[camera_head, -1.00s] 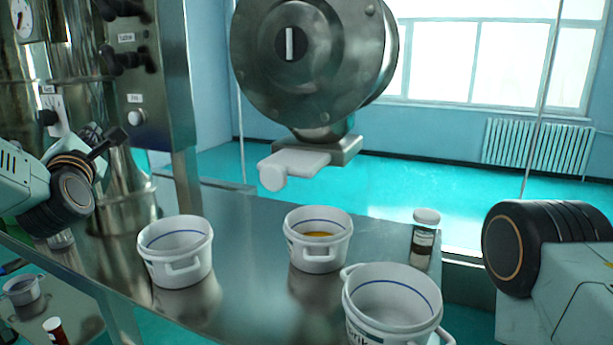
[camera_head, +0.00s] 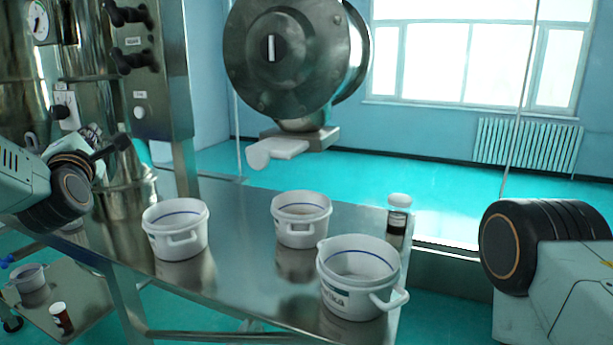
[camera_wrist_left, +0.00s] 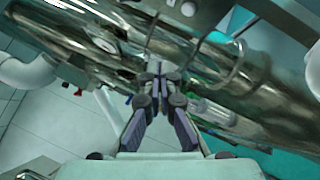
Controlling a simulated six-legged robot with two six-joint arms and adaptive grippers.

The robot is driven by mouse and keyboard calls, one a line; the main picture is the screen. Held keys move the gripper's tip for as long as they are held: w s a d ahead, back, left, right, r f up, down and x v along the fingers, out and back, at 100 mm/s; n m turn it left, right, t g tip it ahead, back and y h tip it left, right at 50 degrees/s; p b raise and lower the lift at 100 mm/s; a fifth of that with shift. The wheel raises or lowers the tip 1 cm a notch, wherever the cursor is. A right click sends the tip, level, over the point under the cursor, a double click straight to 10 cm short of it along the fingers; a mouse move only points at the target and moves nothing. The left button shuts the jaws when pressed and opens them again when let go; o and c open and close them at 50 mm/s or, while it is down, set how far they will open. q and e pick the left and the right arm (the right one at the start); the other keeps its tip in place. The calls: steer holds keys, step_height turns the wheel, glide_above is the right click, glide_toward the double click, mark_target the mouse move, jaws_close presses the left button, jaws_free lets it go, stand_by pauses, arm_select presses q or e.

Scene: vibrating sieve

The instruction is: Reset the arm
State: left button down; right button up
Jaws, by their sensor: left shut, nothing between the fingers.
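My left arm comes in from the left in the head view, raised beside the metal machine. Its gripper (camera_head: 108,146) points up and to the right, in front of the machine's control panel (camera_head: 136,70). In the left wrist view the fingers (camera_wrist_left: 158,80) meet at their tips with nothing between them, so the left gripper is shut and empty. Metal pipework of the machine (camera_wrist_left: 205,60) shows beyond the fingertips. My right arm shows only as a dark joint and pale link at the right edge of the head view; its gripper is out of view.
A steel table (camera_head: 235,265) holds three white buckets: left (camera_head: 176,243), middle (camera_head: 301,232) and right (camera_head: 350,299). A white-capped jar (camera_head: 398,222) stands at its right end. The sieve's round drum (camera_head: 290,60) and spout (camera_head: 275,152) hang above.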

arm_select(q)
steer(key=s+d+f+m+g+h+b, duration=0.15)
steer(key=s+d+f+m+g, duration=0.35)
steer(key=f, duration=0.6)
steer(key=s+d+f+m+h, duration=0.2)
steer(key=d+f+m+h, duration=0.15)
steer(key=f+m, duration=0.6)
steer(key=s+d+f+m+g+h, duration=0.1)
steer(key=s+d+f+m+g, duration=0.3)
steer(key=f, duration=0.8)
steer(key=s+d+f+m+g+b, duration=0.1)
steer(key=s+d+f+m+g, duration=0.1)
steer(key=s+f, duration=0.6)
steer(key=s+d+f+m+g+h+b, duration=0.1)
steer(key=s+d+f+m+g, duration=0.1)
steer(key=s+f, duration=0.7)
steer(key=s+d+f+m+g+b, duration=0.2)
steer(key=s+f+m+g, duration=0.2)
steer(key=s, duration=1.4)
step_height(320, 180, down, 5)
steer(key=shift+s+r+g, duration=0.1)
steer(key=shift+s+g, duration=0.05)
steer(key=shift+g, duration=0.85)
steer(key=shift+d, duration=0.1)
